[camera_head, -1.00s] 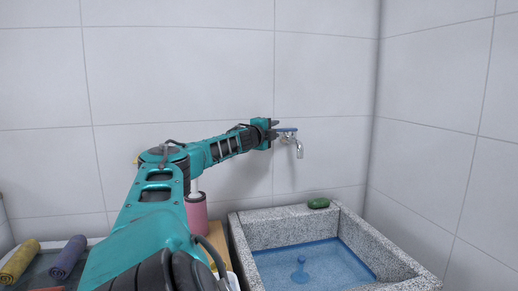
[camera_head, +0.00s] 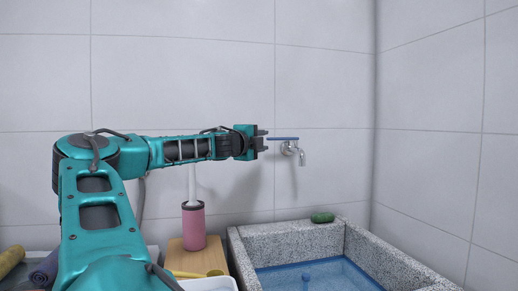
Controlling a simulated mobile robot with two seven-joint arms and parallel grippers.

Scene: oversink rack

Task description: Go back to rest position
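My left gripper (camera_head: 262,142) is at the wall side of the sink, just left of the tap (camera_head: 299,153). Its two dark fingers point right and stand apart, with nothing seen between them. My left arm comes in from the lower left and bends toward the tap. My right gripper is not in view.
The stone sink (camera_head: 248,247) holds blue water (camera_head: 325,276), with a green object (camera_head: 322,217) on its back rim. A pink cylinder (camera_head: 193,226) stands on a wooden board (camera_head: 213,260). A white container (camera_head: 211,285) and rolled cloths (camera_head: 10,260) are near the arm.

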